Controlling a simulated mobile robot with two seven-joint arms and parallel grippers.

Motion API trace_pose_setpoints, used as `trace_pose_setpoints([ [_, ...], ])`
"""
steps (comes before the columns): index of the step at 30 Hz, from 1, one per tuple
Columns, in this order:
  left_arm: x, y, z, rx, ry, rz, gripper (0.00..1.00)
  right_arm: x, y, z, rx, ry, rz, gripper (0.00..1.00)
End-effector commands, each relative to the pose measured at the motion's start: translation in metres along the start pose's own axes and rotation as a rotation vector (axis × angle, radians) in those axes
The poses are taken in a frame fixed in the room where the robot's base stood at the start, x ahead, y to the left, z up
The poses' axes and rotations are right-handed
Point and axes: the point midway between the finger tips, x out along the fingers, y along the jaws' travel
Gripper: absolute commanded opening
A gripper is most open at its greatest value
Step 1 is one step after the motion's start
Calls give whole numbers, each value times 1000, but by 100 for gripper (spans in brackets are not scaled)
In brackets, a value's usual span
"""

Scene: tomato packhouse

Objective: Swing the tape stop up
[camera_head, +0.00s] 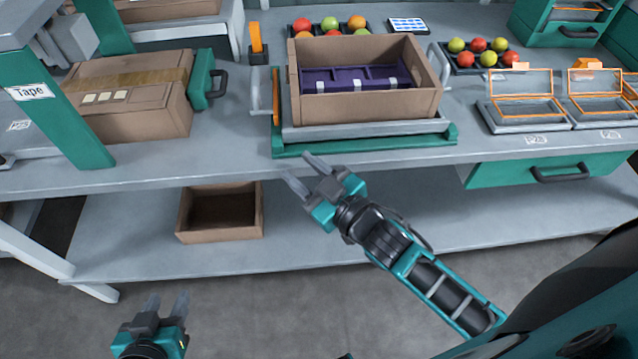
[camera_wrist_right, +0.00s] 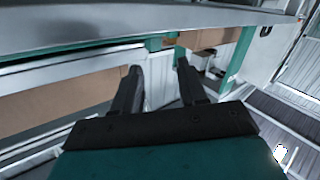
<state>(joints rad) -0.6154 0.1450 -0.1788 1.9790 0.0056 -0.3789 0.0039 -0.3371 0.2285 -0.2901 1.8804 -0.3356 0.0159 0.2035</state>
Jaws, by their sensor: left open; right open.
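At the tape station, marked by a "Tape" label (camera_head: 31,92) on a green post, a closed cardboard box (camera_head: 130,95) lies with brown tape along its top. A green plate with a black handle (camera_head: 207,80) stands upright against the box's right end; it looks like the tape stop, though no label on it shows this. My right gripper (camera_head: 300,167) is open and empty in front of the bench edge, right of and nearer than the plate; its fingers also show apart in the right wrist view (camera_wrist_right: 160,70). My left gripper (camera_head: 167,298) is open and empty, low at the bottom left.
An open carton (camera_head: 368,108) with a purple insert stands on a green-framed platform (camera_head: 365,146). Orange uprights stand on a dark base (camera_head: 256,40) and at the platform's left (camera_head: 276,97). An empty carton (camera_head: 220,236) sits on the lower shelf. Bench surface between box and platform is clear.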

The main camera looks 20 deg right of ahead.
Motion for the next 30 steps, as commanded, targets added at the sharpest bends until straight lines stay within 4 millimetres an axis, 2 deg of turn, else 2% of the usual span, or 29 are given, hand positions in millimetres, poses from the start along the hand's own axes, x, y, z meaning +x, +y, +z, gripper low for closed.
trace_pose_setpoints([
  [6,0,0,1,0,0,0,44,-9,0,16,31,-61,17,42],
  [19,0,0,0,0,1,0,44,-14,0,24,45,-91,24,42],
  [22,1,0,0,2,5,-2,44,-34,-3,50,98,-199,46,42],
  [27,2,-5,5,7,9,-11,44,-85,-14,104,211,-445,72,42],
  [30,3,-8,14,8,-3,-19,44,-103,-19,119,240,-522,70,42],
])
